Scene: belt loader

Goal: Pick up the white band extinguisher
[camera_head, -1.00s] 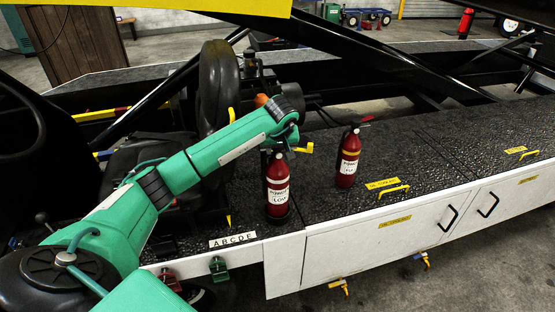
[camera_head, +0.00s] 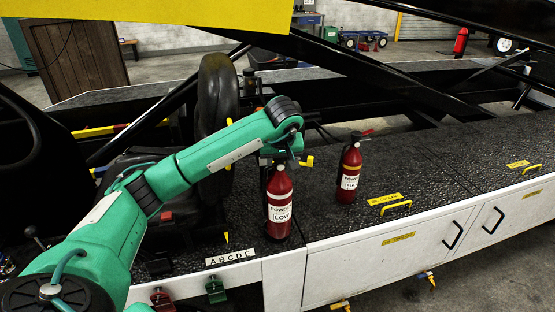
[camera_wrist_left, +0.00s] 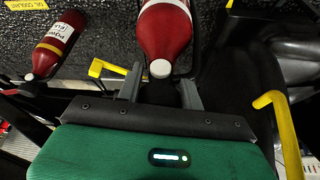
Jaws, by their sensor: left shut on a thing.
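The white band extinguisher (camera_head: 279,207) is red, with a white label reading LOW, and stands upright at the front of the black deck. In the left wrist view its red body (camera_wrist_left: 166,38) is at the top centre, with a white stripe at the picture's edge. My left gripper (camera_head: 277,160) is at its top, shut on it. In the left wrist view the two grey fingers (camera_wrist_left: 161,82) stand either side of the extinguisher's head. The exact contact is hidden. I cannot tell whether its base is clear of the deck. My right gripper is not in view.
A second extinguisher (camera_head: 349,176), with a yellow band and a label reading FULL, stands close by on the right. A black wheel-like ring (camera_head: 215,125) is behind my left arm. Yellow handles (camera_head: 396,207) and a diagonal black beam (camera_head: 370,75) are on the right.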

